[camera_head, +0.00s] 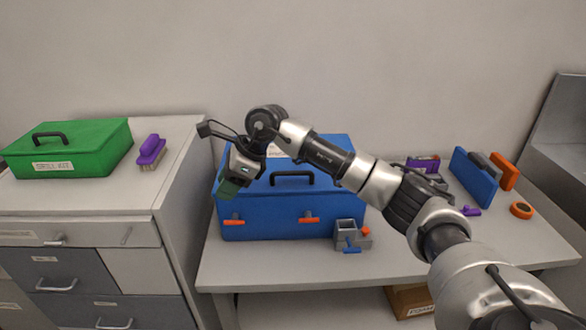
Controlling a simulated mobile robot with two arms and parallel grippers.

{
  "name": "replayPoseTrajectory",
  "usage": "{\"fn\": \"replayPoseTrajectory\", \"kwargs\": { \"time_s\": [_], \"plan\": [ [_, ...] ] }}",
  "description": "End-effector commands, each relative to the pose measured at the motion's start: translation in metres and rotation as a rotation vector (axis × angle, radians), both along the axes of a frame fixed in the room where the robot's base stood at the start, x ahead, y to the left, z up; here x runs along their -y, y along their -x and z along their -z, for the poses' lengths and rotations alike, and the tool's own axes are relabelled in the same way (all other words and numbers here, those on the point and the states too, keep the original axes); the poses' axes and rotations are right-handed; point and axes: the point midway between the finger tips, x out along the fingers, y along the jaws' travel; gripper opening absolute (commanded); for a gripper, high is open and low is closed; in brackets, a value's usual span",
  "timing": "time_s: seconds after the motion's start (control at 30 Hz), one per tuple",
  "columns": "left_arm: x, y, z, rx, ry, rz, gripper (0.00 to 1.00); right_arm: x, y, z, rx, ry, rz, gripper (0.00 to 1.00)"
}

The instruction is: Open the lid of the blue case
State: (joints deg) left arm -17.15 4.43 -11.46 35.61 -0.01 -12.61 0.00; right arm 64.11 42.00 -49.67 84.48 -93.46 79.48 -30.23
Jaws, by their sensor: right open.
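A black handle (291,176) is on the lid. Two orange latches (309,218) are on the front face. My right arm reaches in from the right and crosses over the case, hiding part of the lid and its right side. My right gripper (229,190) points down at the case's left front, in front of or over its left edge; whether it touches cannot be told. It is open, with nothing visible in it. My left gripper is not in view.
A small grey holder (346,234) stands at the case's front right corner. A green case (72,150) and a purple brush (151,150) sit on the drawer cabinet at left. A blue panel (474,180) and an orange ring (521,210) are at the right. A wall stands behind.

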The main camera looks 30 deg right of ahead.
Motion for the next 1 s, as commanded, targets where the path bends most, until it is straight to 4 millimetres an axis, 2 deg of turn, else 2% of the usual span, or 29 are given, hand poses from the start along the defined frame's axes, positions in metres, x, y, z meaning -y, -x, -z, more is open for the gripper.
{"fn": "replayPoseTrajectory", "kwargs": {
  "time_s": [0.03, 0.1, 0.2, 0.3, 0.37, 0.47, 0.8, 1.0],
  "plan": [
    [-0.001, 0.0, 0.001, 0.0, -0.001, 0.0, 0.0, 0.037, -0.004, -0.017, 0.006, 0.154, 0.018, 0.4],
    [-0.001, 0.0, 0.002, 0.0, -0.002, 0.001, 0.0, 0.08, -0.003, -0.035, -0.015, 0.332, 0.047, 0.4],
    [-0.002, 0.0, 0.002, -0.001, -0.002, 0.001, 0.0, 0.126, 0.004, -0.06, -0.059, 0.508, 0.097, 0.4],
    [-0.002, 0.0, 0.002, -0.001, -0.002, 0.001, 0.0, 0.152, 0.011, -0.075, -0.094, 0.602, 0.134, 0.4],
    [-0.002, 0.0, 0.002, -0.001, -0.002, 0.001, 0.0, 0.16, 0.014, -0.078, -0.106, 0.627, 0.144, 0.4],
    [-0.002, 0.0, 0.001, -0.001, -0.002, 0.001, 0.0, 0.163, 0.014, -0.073, -0.114, 0.64, 0.148, 0.4],
    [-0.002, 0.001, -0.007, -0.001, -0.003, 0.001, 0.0, 0.168, 0.004, -0.014, -0.115, 0.635, 0.144, 0.4],
    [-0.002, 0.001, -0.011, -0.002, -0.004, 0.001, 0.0, 0.171, -0.001, 0.014, -0.114, 0.635, 0.145, 0.4]
  ]
}}
